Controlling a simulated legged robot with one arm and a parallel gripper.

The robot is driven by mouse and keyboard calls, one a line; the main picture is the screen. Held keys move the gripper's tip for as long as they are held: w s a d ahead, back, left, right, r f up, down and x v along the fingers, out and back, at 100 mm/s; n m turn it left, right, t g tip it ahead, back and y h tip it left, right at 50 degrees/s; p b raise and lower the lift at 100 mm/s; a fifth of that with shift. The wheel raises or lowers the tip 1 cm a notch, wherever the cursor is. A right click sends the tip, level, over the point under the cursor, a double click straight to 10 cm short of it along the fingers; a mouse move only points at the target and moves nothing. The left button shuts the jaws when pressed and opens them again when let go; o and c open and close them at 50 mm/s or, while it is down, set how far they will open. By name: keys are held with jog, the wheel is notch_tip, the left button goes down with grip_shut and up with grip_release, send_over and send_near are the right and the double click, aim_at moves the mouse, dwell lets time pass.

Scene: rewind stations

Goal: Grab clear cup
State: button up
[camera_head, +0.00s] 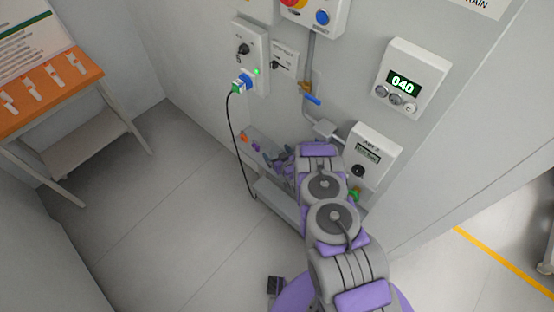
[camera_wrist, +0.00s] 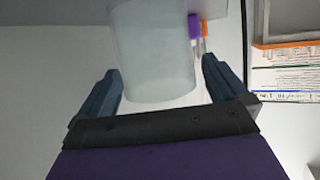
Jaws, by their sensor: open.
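A clear, frosted-looking cup (camera_wrist: 153,50) fills the upper middle of the wrist view, with its top cut off by the frame edge. My gripper (camera_wrist: 160,66) is open, with one blue-grey finger on each side of the cup. Gaps show between the fingers and the cup's wall, and I cannot tell how deep the cup sits between them. In the head view my gripper (camera_head: 278,163) is small, at the wall shelf beyond my arm. I cannot make out the cup there.
Purple (camera_wrist: 194,25) and orange (camera_wrist: 204,29) capped items stand close to the cup's right side. A narrow wall shelf (camera_head: 285,204) runs below the panels. A black cable (camera_head: 235,145) hangs left of my gripper. An orange-topped table (camera_head: 55,92) stands far left. Floor between is clear.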

jog(key=shift+a+f, duration=0.1)
jog(key=shift+a, duration=0.15)
jog(key=shift+d, duration=0.3)
jog(key=c, duration=0.4)
jog(key=shift+a, duration=0.2)
jog(key=c, duration=0.7)
jog(key=shift+o, duration=0.2)
